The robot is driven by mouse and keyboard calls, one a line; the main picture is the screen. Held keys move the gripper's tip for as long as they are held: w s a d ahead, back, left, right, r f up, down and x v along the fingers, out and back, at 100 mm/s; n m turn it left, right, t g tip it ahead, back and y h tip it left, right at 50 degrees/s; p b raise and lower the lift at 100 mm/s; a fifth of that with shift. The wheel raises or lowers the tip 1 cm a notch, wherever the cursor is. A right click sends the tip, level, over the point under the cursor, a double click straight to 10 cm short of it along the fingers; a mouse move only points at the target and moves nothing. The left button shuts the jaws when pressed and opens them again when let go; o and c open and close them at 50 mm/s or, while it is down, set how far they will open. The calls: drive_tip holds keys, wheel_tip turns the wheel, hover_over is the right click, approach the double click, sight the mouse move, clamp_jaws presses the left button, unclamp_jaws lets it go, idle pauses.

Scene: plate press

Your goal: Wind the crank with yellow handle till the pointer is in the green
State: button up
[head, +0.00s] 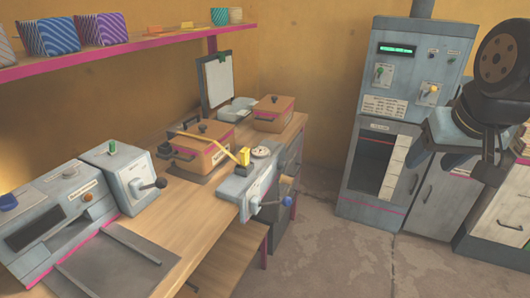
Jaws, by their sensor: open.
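A grey press-like machine (238,186) stands at the right front edge of the wooden bench. A yellow upright handle (245,157) sits on its top, at the end of a long yellow bar that reaches back left. A small round pale dial (261,152) is beside it; its pointer and any green zone are too small to read. On its front are a dark lever with a blue knob (287,202) and a tan knob (286,180). My gripper (455,160) is at the right, open and empty, in front of the tall cabinet, well away from the machine.
The tall grey cabinet (397,120) has a green display, a green switch and a yellow knob (433,89). Two brown lidded boxes (205,155) (273,115) and other grey machines (122,178) stand on the bench (190,205). A shelf (130,50) hangs above. The floor (325,240) between bench and cabinet is clear.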

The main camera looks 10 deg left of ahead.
drive_tip(key=w+a+f+m+g+y, duration=0.55)
drive_tip(key=w+a+f+y, duration=0.2)
drive_tip(key=w+f, duration=0.3)
drive_tip(key=w+a+f+m+g+y, duration=0.4)
drive_tip(key=w+a+f+m+y, duration=0.3)
drive_tip(key=w+f, duration=0.35)
drive_tip(key=m+t+y, duration=0.4)
drive_tip(key=m+t, duration=1.1)
drive_tip(key=m, duration=0.4)
approach(289, 179)
drive_tip(key=x, duration=0.7)
drive_tip(key=w+f+x, duration=0.1)
drive_tip(key=x, duration=0.2)
drive_tip(key=shift+f, duration=0.1)
drive_tip(key=shift+w, duration=0.1)
clamp_jaws()
